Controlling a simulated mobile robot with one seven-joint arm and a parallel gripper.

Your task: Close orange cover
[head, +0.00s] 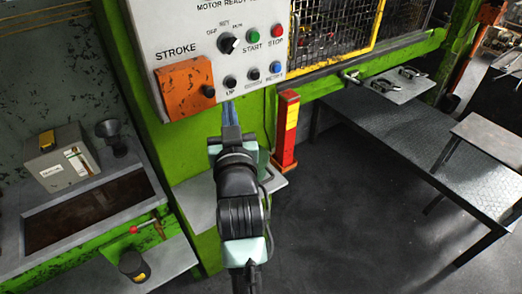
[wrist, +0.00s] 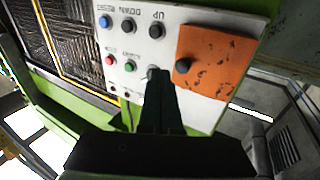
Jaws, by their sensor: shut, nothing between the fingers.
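The orange cover (head: 186,88) is a scuffed plate with a black knob (head: 208,91) at its right side, on the white control panel (head: 178,25) under the word STROKE. In the wrist view the cover (wrist: 215,62) is on the right, its knob (wrist: 183,66) toward the fingers. I cannot tell whether it lies flush with the panel. My gripper (head: 229,108) is shut and empty, just below and right of the cover, near the UP button (head: 230,81). In the wrist view my gripper (wrist: 158,76) overlaps the rotary selector (wrist: 152,72) and appears apart from the cover.
Several push buttons and a selector (head: 227,43) sit right of the cover. A mesh guard (head: 335,35) is further right, with a red-yellow post (head: 288,130) below the panel. A metal table (head: 400,140) stands right; a bench with a box (head: 62,157) stands left.

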